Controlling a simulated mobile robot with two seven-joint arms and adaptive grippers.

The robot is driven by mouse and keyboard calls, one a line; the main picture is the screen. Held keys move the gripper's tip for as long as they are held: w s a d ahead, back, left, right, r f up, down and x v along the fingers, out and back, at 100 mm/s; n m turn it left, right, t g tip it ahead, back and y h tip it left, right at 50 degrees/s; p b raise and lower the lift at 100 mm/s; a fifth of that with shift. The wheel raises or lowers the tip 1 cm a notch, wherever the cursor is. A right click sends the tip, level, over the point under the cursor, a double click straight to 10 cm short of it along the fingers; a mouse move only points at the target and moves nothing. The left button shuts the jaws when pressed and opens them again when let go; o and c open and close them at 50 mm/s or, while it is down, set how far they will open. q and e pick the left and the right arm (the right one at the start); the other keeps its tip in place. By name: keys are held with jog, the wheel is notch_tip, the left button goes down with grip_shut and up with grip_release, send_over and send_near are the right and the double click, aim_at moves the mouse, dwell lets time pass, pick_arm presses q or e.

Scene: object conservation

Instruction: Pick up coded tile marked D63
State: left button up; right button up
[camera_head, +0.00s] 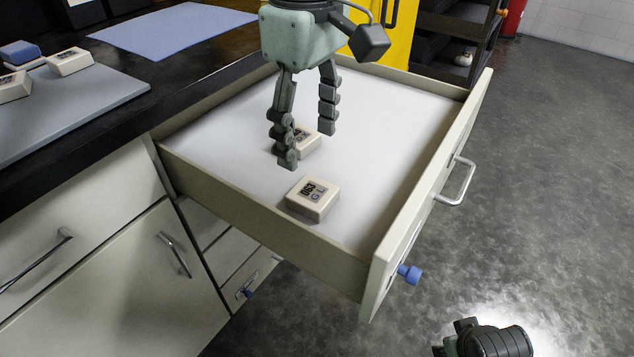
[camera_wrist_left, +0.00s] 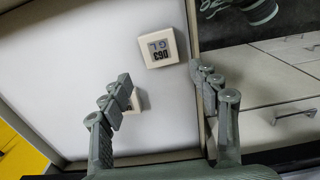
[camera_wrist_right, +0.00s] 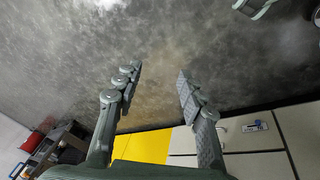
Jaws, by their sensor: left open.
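A cream square tile (camera_head: 312,198) with a dark code that reads like D63, and smaller letters below, lies flat in the open drawer near its front left corner. It also shows in the left wrist view (camera_wrist_left: 158,46), just beyond the fingertips. A second cream tile (camera_head: 307,146) lies deeper in the drawer, partly hidden by a finger; its code is not readable. My left gripper (camera_head: 306,148) is open and empty above the drawer, fingers pointing down, apart from the D63 tile. My right gripper (camera_wrist_right: 160,70) is open and empty over the floor, away from the drawer.
The pulled-out drawer (camera_head: 425,177) has raised walls around the tiles and a blue knob (camera_head: 411,274) on its front. On the dark counter are a grey board (camera_head: 75,105) with several tiles and a blue mat (camera_head: 175,30). A yellow panel (camera_head: 395,40) stands behind.

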aim_at(313, 191)
pick_arm(q)
jog(key=shift+d+f, duration=0.4)
jog(key=shift+f, duration=0.1)
jog(key=f, duration=0.4)
jog(key=shift+s+a+f+p, duration=0.15)
jog(key=shift+s+f+p, duration=0.1)
jog(key=shift+f+p, duration=0.05)
notch_tip(313, 191, down, 3)
jog(key=shift+f, duration=0.1)
pick_arm(e)
jog(key=shift+w+a+f, duration=0.1)
jog(key=shift+w+f, duration=0.1)
jog(key=shift+f, duration=0.35)
jog(key=shift+w+f, duration=0.2)
jog(key=shift+f, duration=0.35)
jog(key=shift+r, duration=0.1)
pick_arm(q)
jog(key=c, duration=1)
jog(key=shift+c, duration=0.2)
pick_arm(e)
jog(key=shift+w+d, duration=0.1)
jog(key=shift+d, duration=0.1)
pick_arm(q)
jog(key=shift+r, duration=0.2)
